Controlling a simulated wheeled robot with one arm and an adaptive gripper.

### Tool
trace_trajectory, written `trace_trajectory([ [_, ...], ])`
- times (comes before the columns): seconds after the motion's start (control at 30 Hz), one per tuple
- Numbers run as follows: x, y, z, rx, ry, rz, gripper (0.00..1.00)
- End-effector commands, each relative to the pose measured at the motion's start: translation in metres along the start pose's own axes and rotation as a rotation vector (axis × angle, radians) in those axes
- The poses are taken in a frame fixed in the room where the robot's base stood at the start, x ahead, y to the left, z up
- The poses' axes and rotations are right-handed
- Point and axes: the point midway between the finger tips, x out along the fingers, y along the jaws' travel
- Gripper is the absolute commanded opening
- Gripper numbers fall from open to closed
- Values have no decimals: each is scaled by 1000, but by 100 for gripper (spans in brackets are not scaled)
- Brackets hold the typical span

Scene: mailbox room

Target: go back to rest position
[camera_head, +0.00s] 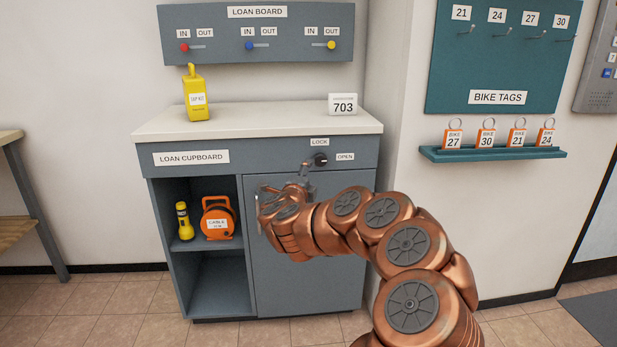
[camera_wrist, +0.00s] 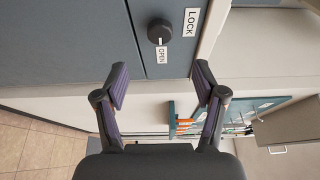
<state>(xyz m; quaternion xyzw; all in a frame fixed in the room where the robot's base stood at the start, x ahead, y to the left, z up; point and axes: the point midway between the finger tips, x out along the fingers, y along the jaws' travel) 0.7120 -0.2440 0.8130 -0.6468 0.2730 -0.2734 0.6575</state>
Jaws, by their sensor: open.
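My gripper (camera_head: 290,193) is in front of the loan cupboard (camera_head: 150,172), near its right-hand door, in the head view. In the wrist view my gripper (camera_wrist: 161,82) is open, its two fingers wide apart with nothing between them. The dark round knob (camera_head: 320,159) is on the cupboard front, between the LOCK and OPEN labels. It also shows in the wrist view (camera_wrist: 159,31), beyond the fingertips and apart from them, with its white mark toward the OPEN label. The grey door (camera_head: 330,260) looks shut; my arm hides part of it.
A yellow tagged item (camera_head: 197,98) and a 703 sign (camera_head: 343,104) stand on the cupboard top. A yellow torch (camera_head: 184,221) and orange cable reel (camera_head: 217,218) are in the open left side. Bike tags stand on a teal shelf (camera_head: 490,154) at right.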

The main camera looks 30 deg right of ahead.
Motion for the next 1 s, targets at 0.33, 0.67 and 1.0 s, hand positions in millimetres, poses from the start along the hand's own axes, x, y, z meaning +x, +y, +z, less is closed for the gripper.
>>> trace_trajectory([
  [0.33,-1,-4,3,-2,-10,0,70],
  [0.67,-64,-103,97,-113,-403,-9,70],
  [1.0,-218,-182,176,-451,-956,-26,70],
])
